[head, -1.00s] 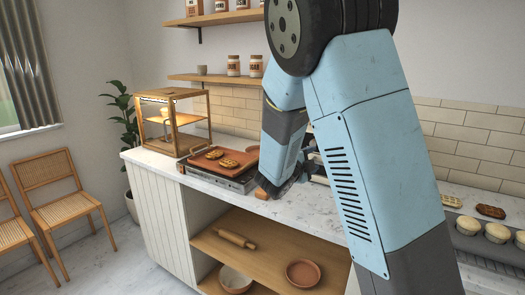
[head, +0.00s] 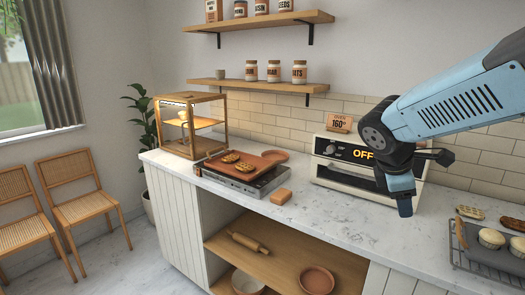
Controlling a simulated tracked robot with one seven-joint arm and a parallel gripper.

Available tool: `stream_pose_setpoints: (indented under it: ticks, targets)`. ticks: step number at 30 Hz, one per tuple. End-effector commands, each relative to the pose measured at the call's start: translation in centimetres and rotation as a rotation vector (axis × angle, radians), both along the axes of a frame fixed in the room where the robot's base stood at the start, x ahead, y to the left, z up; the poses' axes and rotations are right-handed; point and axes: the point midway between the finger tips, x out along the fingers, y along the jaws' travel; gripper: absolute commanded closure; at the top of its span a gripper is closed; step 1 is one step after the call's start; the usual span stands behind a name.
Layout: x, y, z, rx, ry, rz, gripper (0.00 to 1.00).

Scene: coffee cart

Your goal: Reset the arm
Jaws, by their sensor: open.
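My gripper (head: 405,207) hangs at the end of my blue and black arm (head: 450,100), at the right in the head view. It points down in front of the oven (head: 350,150), over the white counter (head: 330,222). The gripper is open and I see nothing in it. The fingers are small and dark, so the gap between them is hard to make out. A small orange-brown block (head: 281,196) lies on the counter to the left, well apart from my gripper.
A griddle (head: 240,180) with a brown board and pastries stands left of the block. A wooden display case (head: 190,125) is behind it. A dark tray (head: 480,255) with muffins is at the right. The mid-counter is clear. Shelves hang above.

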Motion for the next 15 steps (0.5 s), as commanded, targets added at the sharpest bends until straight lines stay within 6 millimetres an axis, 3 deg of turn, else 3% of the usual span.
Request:
stream_pose_setpoints:
  ticks: [6, 15]
  targets:
    - [-4.5, 2.5, 1.7, 0.339, -0.243, -0.441, 0.42]
    - [-8.5, 6.6, 4.0, 0.738, -0.456, -0.950, 0.42]
